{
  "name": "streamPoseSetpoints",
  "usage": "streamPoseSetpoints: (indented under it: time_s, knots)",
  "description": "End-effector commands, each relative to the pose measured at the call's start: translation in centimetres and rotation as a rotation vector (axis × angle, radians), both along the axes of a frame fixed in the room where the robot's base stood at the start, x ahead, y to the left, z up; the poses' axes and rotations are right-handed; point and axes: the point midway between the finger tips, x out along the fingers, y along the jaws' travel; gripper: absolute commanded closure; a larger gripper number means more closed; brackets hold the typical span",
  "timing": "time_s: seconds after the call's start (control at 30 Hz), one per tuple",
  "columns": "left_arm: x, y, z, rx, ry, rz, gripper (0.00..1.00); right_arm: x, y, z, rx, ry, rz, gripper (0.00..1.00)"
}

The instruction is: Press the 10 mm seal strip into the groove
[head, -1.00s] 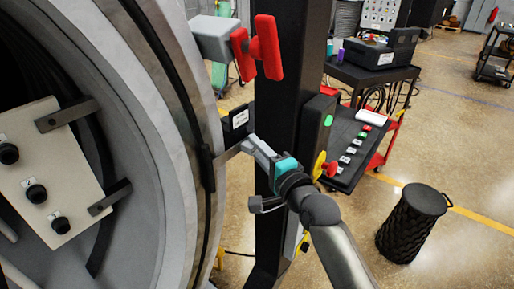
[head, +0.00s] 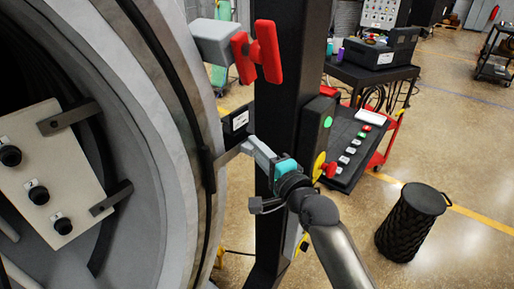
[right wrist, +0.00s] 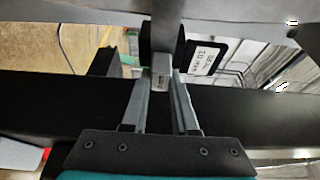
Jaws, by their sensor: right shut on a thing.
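The furnace flange (head: 178,95) is a large grey ring at the left of the head view. A dark line, which looks like the groove or a black seal strip, runs down its face. A thicker black piece (head: 207,169) sits on that line. My right gripper (head: 247,148) is shut on a thin grey bar (head: 228,155) that reaches to this black piece. In the right wrist view the fingers (right wrist: 160,82) close on the grey bar (right wrist: 167,22). A black block beside it carries a white label (right wrist: 205,58), apparently reading 10 mm. Strip seating cannot be told. My left gripper is out of view.
A black column (head: 292,110) stands just behind my right gripper. A red-handled clamp (head: 263,50) is above it. A panel with black knobs (head: 55,175) is inside the furnace. A black bin (head: 408,225) and a cart (head: 375,75) stand right, with open floor between.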

Motion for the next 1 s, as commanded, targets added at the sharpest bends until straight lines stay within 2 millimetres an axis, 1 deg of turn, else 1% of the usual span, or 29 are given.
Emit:
streamPoseSetpoints:
  time_s: [0.83, 0.87, 1.0]
  knots:
    - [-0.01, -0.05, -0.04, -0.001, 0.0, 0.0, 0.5, 0.69, 0.88, 0.03, 0.001, -0.002, -0.001, 1.0]
    - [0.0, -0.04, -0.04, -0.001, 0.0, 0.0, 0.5, 0.69, 0.88, 0.01, 0.001, -0.002, -0.001, 0.71]
    - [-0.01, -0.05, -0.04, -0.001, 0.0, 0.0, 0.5, 0.68, 0.86, 0.01, 0.001, -0.001, -0.001, 0.55]
